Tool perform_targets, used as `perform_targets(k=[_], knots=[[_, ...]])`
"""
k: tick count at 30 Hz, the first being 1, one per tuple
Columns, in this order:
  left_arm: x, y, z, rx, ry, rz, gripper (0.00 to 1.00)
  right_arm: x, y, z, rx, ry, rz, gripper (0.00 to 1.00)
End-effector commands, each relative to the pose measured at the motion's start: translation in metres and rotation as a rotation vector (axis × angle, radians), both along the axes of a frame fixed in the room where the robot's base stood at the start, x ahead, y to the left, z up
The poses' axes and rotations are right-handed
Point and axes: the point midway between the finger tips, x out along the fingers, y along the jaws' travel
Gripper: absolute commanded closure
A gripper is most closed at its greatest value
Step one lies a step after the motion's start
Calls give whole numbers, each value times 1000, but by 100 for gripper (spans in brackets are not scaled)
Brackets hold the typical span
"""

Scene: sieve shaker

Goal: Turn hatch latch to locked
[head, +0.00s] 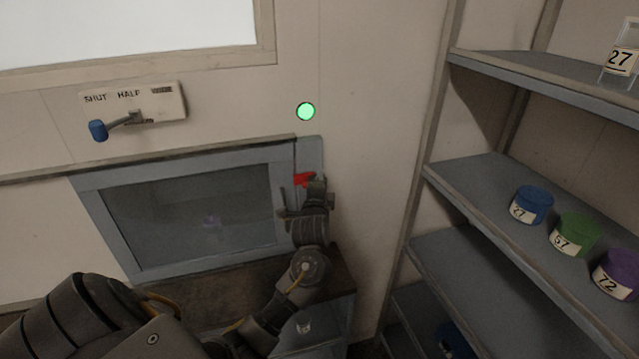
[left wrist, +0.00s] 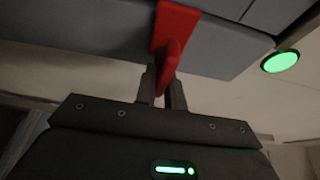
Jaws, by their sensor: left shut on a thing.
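The hatch (head: 190,208) is a grey-framed door with a dark glass pane, set in the wall and closed. The red hatch latch (head: 304,180) is at the upper right of its frame. It also shows in the left wrist view (left wrist: 172,45), running from the grey frame down between my fingers. My left gripper (head: 316,184) is at the latch and shut on it; in the left wrist view the fingers (left wrist: 164,88) sit on both sides of the red handle. The gripper hides part of the latch in the head view. My right gripper is not in view.
A round green light (head: 306,111) is on the wall above the latch. A lever with a blue knob (head: 98,131) sits on a plate marked SHUT and HALF at upper left. Shelves (head: 490,170) with numbered blue, green and purple jars stand at the right.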

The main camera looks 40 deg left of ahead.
Motion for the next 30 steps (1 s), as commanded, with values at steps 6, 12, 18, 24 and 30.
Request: perform_targets(k=[6, 12, 18, 24, 30], knots=[[0, 0, 1, 2, -1, 0, 77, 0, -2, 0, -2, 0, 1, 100], [0, 0, 1, 1, 0, 0, 67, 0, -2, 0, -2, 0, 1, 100], [-2, -2, 0, 1, -1, -1, 67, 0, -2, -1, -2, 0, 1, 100], [-25, -17, -3, -3, -2, -3, 67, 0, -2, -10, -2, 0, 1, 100], [-59, -39, -1, -4, -3, -2, 67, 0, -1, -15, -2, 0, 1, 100]])
